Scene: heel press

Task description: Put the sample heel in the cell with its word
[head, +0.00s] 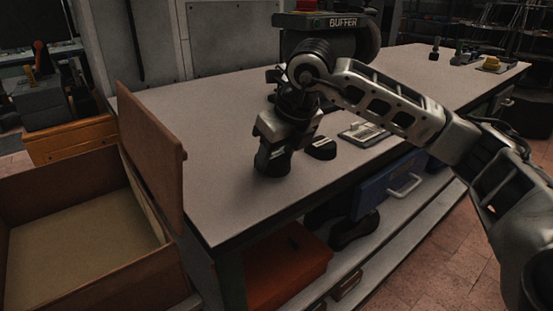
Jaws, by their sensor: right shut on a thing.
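My right gripper (283,140) points down over the front part of the workbench and is shut on a dark heel (270,163). The heel is at or just above the bench top; I cannot tell if it touches. A second dark heel-shaped piece (320,149) lies on the bench just right of the gripper. A flat metal plate (364,134) with pale markings lies farther right, partly behind my arm. No cell or word for the heel can be made out. My left gripper is not in view.
An open brown box (80,230) with a raised flap (152,155) stands left of the bench (215,200). A machine marked BUFFER (330,22) stands behind my arm. Small tools (490,64) are at the bench's far right. The bench's left front is clear.

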